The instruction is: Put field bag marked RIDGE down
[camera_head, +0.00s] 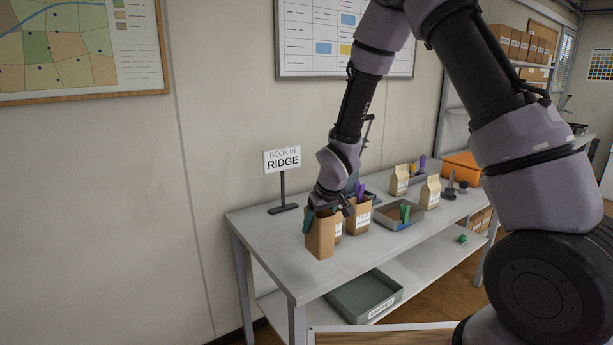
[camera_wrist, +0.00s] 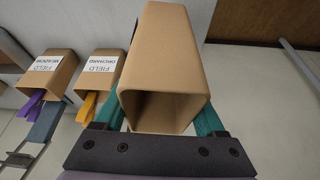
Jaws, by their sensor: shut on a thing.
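My gripper (camera_head: 326,210) is shut on an upright, open-topped brown paper bag (camera_head: 319,240), with a teal finger on each side. The bag fills the middle of the wrist view (camera_wrist: 165,65); no label shows on it, so I cannot read its marking. It is over the left part of the grey bench (camera_head: 270,248); I cannot tell whether its bottom touches the top. A sign reading "BOOK IN RIDGE" (camera_head: 283,160) stands at the bench's back left, behind the bag.
Close by are bags labelled FIELD ORCHARD (camera_wrist: 101,72) and FIELD MEADOW (camera_wrist: 48,75). A grey tray (camera_head: 378,222) and more bags (camera_head: 430,192) stand further right. A green tray (camera_head: 363,296) is on the lower shelf. The bench's left end is clear.

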